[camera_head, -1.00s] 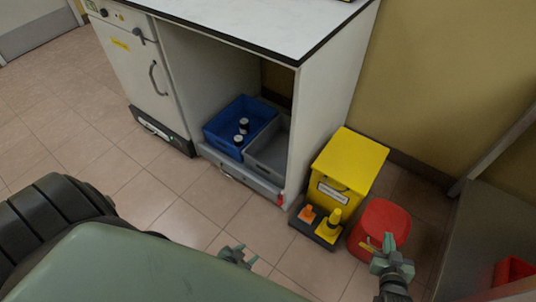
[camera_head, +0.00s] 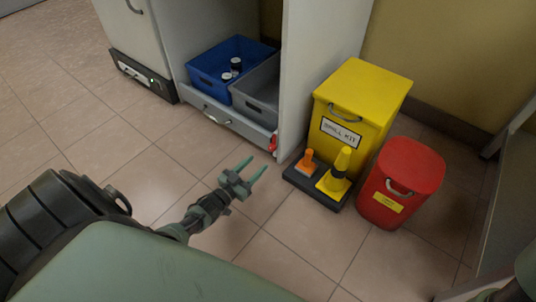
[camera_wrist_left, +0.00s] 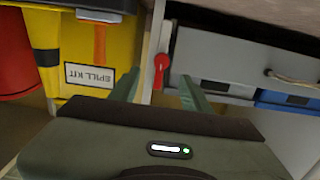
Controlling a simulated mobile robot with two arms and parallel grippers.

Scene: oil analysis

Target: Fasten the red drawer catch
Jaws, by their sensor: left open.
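The red drawer catch (camera_head: 273,142) is at the right end of the grey drawer front (camera_head: 222,118), low in the cabinet. In the left wrist view, which looks upside down, the catch (camera_wrist_left: 160,66) shows as a red knob with a short lever, between and beyond my fingers. My left gripper (camera_head: 257,168) is open and empty, in front of and below the catch, apart from it. Its two fingers (camera_wrist_left: 161,90) also show in the wrist view. I cannot tell whether the drawer is fully shut. My right gripper does not show clearly.
A blue bin (camera_head: 207,76) with dark bottles and a grey bin (camera_head: 247,107) sit above the drawer front. The floor in front is clear.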

